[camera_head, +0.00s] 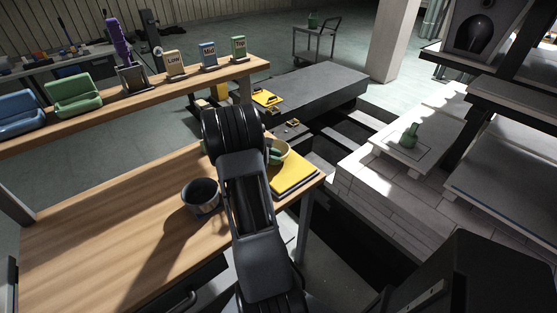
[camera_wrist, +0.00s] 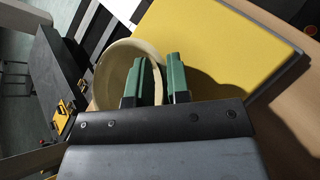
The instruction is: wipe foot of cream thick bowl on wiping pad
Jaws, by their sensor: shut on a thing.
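The cream thick bowl (camera_wrist: 118,62) is in my gripper (camera_wrist: 160,75), with its wall between the two green fingers in the wrist view. In the head view the bowl (camera_head: 283,156) shows partly behind my arm, beside the far end of the pad. The yellow wiping pad (camera_head: 294,174) lies on a dark base near the right end of the wooden bench. It also shows in the wrist view (camera_wrist: 215,45), right of the bowl. The bowl's foot is hidden, and I cannot tell whether it touches the pad.
A dark grey pot (camera_head: 201,197) stands on the bench (camera_head: 110,225) left of my arm. A raised shelf (camera_head: 150,95) holds blue and green bins and Low, Mid and Top cards. A green bottle-like piece (camera_head: 410,135) stands on the white kiln car. The bench's left part is clear.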

